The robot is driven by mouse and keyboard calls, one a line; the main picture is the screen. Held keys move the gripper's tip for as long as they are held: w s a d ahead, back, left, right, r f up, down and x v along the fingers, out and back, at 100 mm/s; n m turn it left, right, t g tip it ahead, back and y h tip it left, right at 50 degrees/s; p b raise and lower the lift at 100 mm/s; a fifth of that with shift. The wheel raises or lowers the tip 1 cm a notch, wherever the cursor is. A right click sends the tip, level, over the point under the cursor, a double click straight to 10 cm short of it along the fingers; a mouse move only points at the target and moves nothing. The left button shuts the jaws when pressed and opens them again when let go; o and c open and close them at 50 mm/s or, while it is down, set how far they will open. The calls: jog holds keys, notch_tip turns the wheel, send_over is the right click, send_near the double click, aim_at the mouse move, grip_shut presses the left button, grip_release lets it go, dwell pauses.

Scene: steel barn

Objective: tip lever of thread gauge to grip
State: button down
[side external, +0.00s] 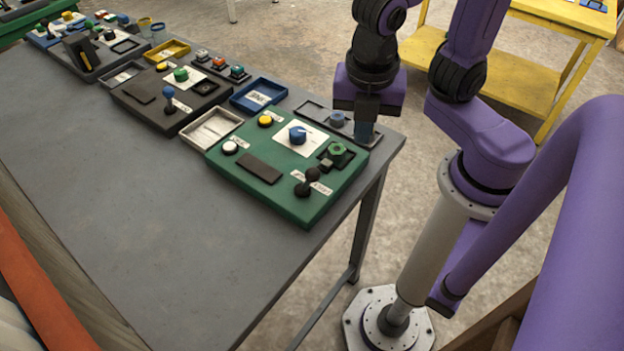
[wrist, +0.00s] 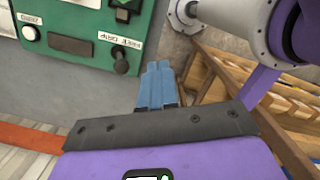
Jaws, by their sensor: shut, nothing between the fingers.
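The thread gauge is taken to be the green box (side external: 235,180) at the near right end of the grey bench; it also shows in the wrist view (wrist: 85,20). Its black ball-ended lever (side external: 311,175) stands near the front right corner, with small white labels beside it. The lever (wrist: 121,66) also shows in the wrist view, leaning; which label it leans to is hard to tell. My gripper (side external: 364,132) is beyond the right end of the box, apart from the lever. In the wrist view its blue fingers (wrist: 157,68) are together and empty, right of the lever.
The box also carries a blue knob (side external: 298,134), a green knob (side external: 337,150) and buttons. Shallow trays (side external: 212,128) and a dark control box (side external: 150,112) stand to the left. The bench's front left is clear. A yellow table (side external: 480,75) stands behind.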

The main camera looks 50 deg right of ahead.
aim_at(309, 180)
jog(key=a+n+t+h, duration=0.2)
jog(key=a+n, duration=1.2)
jog(key=n, duration=0.6)
jog(key=shift+w+d+f, duration=0.65)
jog(key=shift+d+f, duration=0.35)
jog(key=shift+f, duration=0.5)
jog(key=shift+w+d+f, duration=0.7)
jog(key=shift+d+f, duration=0.25)
jog(key=shift+f, duration=0.5)
jog(key=shift+w+d+f, duration=0.65)
jog(key=shift+d+f, duration=0.35)
jog(key=shift+f, duration=0.5)
jog(key=shift+w, duration=0.1)
jog(key=shift+w+r+g, duration=0.1)
jog(key=shift+w+g, duration=0.05)
jog(key=shift+g, duration=0.15)
